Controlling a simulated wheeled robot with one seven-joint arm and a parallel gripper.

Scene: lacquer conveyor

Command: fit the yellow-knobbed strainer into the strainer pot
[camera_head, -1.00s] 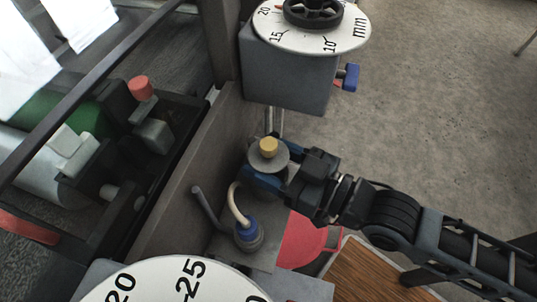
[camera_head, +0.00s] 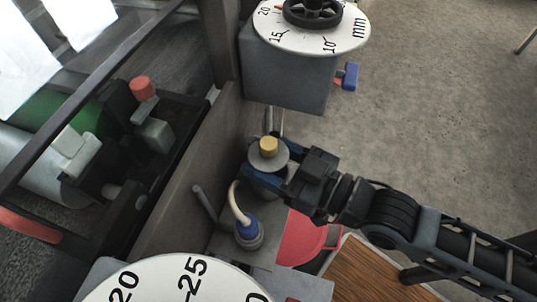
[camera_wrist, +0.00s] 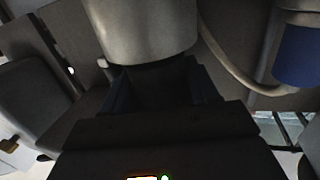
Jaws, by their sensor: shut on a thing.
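The yellow-knobbed strainer (camera_head: 257,158) shows in the head view as a grey round top with a yellow knob, standing about upright beside the dark wall. My gripper (camera_head: 268,178) is shut on it below the top, coming from the right, with blue fingers at its sides. In the wrist view a smooth grey metal cylinder (camera_wrist: 145,30), apparently the strainer's body, stands between my fingers (camera_wrist: 155,85). Its lower end is hidden. I cannot make out the strainer pot for certain; the strainer and fingers cover what lies beneath.
A blue-collared fitting (camera_head: 248,232) with a pale hose (camera_head: 236,200) stands close below the strainer. A grey box with a dial (camera_head: 288,70) is above; another dial (camera_head: 175,285) is at the bottom. A red round object (camera_head: 300,240) and wooden surface (camera_head: 365,275) lie lower right.

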